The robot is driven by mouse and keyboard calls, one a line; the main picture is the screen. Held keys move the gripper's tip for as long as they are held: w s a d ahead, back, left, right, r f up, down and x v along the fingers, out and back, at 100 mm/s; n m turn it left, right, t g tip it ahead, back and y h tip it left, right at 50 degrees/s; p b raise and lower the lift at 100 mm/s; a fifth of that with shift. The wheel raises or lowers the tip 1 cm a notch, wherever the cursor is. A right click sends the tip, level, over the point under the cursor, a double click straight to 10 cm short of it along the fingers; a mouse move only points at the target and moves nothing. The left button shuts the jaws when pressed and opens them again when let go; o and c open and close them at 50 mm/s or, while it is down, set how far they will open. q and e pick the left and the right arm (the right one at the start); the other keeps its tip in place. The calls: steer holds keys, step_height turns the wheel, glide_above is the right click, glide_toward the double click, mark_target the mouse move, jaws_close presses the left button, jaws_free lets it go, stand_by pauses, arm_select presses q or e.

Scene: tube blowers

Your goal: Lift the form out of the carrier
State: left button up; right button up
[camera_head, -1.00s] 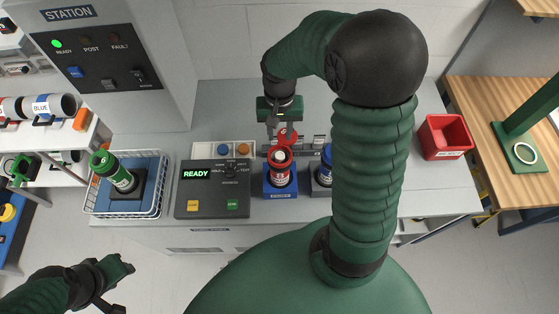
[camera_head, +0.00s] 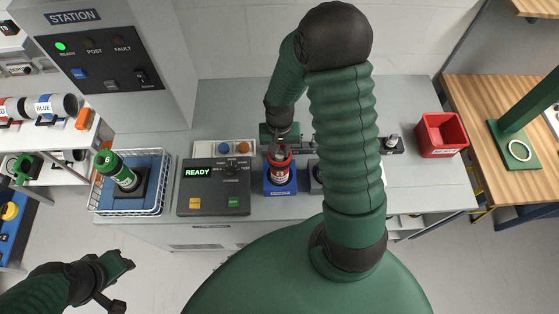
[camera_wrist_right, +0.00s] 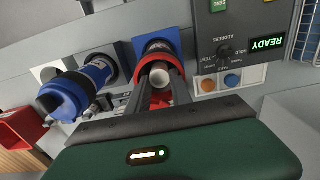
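The red carrier (camera_head: 280,178) stands upright in a blue dock (camera_head: 279,190) on the grey counter. It also shows in the right wrist view (camera_wrist_right: 158,48), with its red lid swung open. The white rolled form (camera_wrist_right: 160,78) shows in its open mouth. My right gripper (camera_wrist_right: 161,72) points down over this mouth, one finger on each side of the form. The fingers look apart; I cannot tell whether they touch the form. In the head view my right gripper (camera_head: 281,150) partly covers the carrier top. My left gripper (camera_head: 121,284) is open and empty at the lower left.
A blue carrier (camera_wrist_right: 72,96) stands close beside the red one, mostly behind my arm in the head view. A control box (camera_head: 214,187) reading READY and a wire basket (camera_head: 128,209) with a green carrier (camera_head: 117,172) are to the left. A red bin (camera_head: 441,134) is at right.

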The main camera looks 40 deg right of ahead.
steer(key=shift+a, duration=0.1)
jaws_close()
steer(key=shift+w+d+r, duration=0.1)
steer(key=shift+d+r, duration=0.1)
steer(key=shift+r, duration=0.25)
step_height(320, 180, up, 17)
steer(key=b, duration=0.3)
steer(key=shift+a+r, duration=0.1)
steer(key=shift+r, duration=0.1)
step_height(320, 180, up, 13)
steer(key=p, duration=1.2)
steer(key=shift+r, duration=0.15)
